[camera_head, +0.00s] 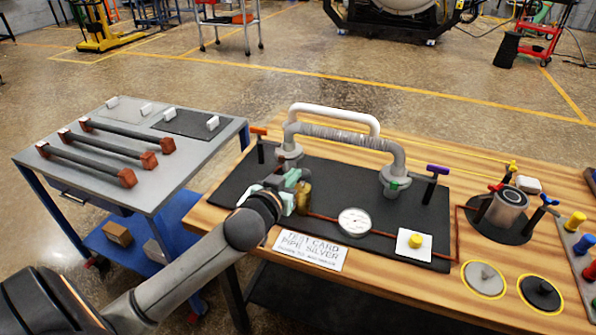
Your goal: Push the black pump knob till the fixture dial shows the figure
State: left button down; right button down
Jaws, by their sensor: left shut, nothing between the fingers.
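My left gripper (290,184) is shut and empty. It is at the left end of the fixture, close to a small brass cylinder (305,199), and partly hides that end; I cannot tell whether they touch. The round white fixture dial (354,222) lies on the black mat (330,190); its reading is too small to make out. A black disc with a small raised centre (540,293) lies at the right front, ringed in yellow. I cannot tell which part is the black pump knob. My right gripper is not in view.
A bent pipe (345,136) stands behind the dial. A white plate with a yellow knob (416,241) and a printed card (311,250) are near the front. A metal cylinder (507,207) stands at right. A grey cart (185,172) with dark rods stands left of the table.

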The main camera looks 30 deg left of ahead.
pick_arm(q)
jog(key=v, duration=0.5)
jog(key=shift+s+r, duration=0.15)
jog(key=shift+s, duration=0.2)
dwell(1.6)
jog(key=r+p, duration=0.2)
jog(key=r, duration=0.1)
jog(key=shift+d+r, duration=0.15)
jog(key=shift+d, duration=0.05)
send_over(303, 175)
jog(key=s, duration=0.2)
notch_tip(303, 175, down, 2)
jog(key=shift+w+d+f, duration=0.1)
jog(key=shift+f, duration=1.05)
jog(key=shift+w+f, duration=0.1)
jog(key=shift+f, duration=1)
